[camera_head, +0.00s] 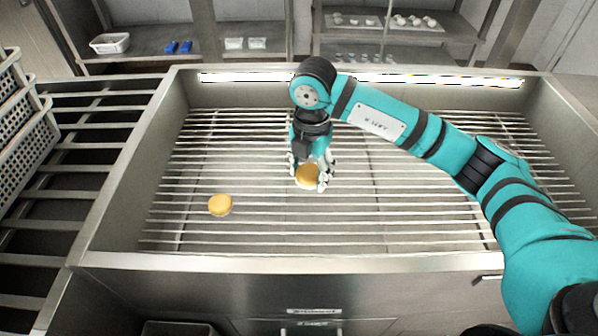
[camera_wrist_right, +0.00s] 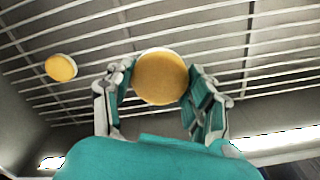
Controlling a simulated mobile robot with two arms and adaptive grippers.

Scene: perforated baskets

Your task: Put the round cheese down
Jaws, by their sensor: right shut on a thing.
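A round orange-yellow cheese (camera_head: 307,174) is between the fingers of my right gripper (camera_head: 311,179), over the slatted rack in the metal basin. In the right wrist view the same cheese (camera_wrist_right: 160,76) sits between the two fingers of the right gripper (camera_wrist_right: 160,88), which is shut on it. I cannot tell whether its underside touches the slats. A second round cheese (camera_head: 220,205) lies on the slats to the left, apart from the gripper; it also shows in the right wrist view (camera_wrist_right: 61,68). My left gripper is not in view.
The slatted rack (camera_head: 400,215) is bare to the right of and around the held cheese. Raised metal walls (camera_head: 130,170) bound the basin. Perforated baskets (camera_head: 25,145) are stacked at the far left. Shelves at the back hold a white tray (camera_head: 110,43) and small items.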

